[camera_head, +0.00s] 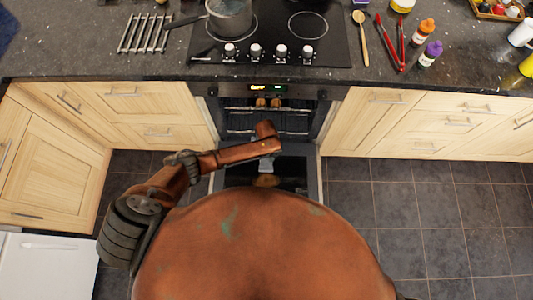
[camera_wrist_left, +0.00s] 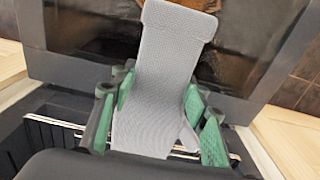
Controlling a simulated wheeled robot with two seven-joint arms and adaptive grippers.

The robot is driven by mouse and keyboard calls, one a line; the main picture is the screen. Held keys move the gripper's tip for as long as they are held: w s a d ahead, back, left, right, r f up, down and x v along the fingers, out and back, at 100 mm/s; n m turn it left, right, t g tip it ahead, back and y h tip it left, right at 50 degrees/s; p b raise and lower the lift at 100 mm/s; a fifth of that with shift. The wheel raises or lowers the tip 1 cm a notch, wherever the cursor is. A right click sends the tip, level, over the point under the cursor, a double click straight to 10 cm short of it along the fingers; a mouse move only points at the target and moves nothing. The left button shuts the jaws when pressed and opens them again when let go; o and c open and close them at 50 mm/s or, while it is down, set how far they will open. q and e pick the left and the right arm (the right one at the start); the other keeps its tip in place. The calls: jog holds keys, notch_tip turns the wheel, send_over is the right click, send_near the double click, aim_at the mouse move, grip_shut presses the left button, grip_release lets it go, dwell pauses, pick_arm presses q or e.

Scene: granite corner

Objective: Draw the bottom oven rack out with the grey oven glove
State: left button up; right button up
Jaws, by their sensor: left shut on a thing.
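My left gripper (camera_wrist_left: 160,112) is shut on the grey oven glove (camera_wrist_left: 172,70), a flat grey textile between its green finger pads in the left wrist view. The oven (camera_head: 322,112) is open in the head view, its door (camera_head: 296,170) folded down. A lower wire rack (camera_head: 240,131) shows inside, below an upper level holding small brown items. Rack bars also show in the left wrist view (camera_wrist_left: 62,125), beneath and beside the gripper. Whether the glove touches a bar cannot be told. My left forearm hides part of the oven front. My right gripper is out of view.
The hob (camera_head: 270,35) with a pot (camera_head: 230,17) is above the oven. Wooden cabinets flank the oven. The tiled floor (camera_head: 400,205) at right is clear.

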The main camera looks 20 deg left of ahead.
aim_at(266, 166)
pick_arm(q)
jog(key=shift+s+d+r+p, duration=0.1)
jog(key=shift+s+d+p, duration=0.1)
jog(key=shift+s+p, duration=0.35)
jog(key=shift+s+d+r+p, duration=0.1)
jog(key=shift+s+d+p, duration=0.05)
jog(key=shift+s+p, duration=0.35)
jog(key=shift+s+d+p, duration=0.2)
jog(key=shift+s+p, duration=0.25)
jog(key=shift+s, duration=0.25)
jog(key=shift+s+d+p, duration=0.15)
jog(key=shift+s+p, duration=0.25)
jog(key=shift+s, duration=0.3)
jog(key=shift+s+d+f, duration=0.15)
jog(key=shift+s+f, duration=0.05)
jog(key=shift+s, duration=0.25)
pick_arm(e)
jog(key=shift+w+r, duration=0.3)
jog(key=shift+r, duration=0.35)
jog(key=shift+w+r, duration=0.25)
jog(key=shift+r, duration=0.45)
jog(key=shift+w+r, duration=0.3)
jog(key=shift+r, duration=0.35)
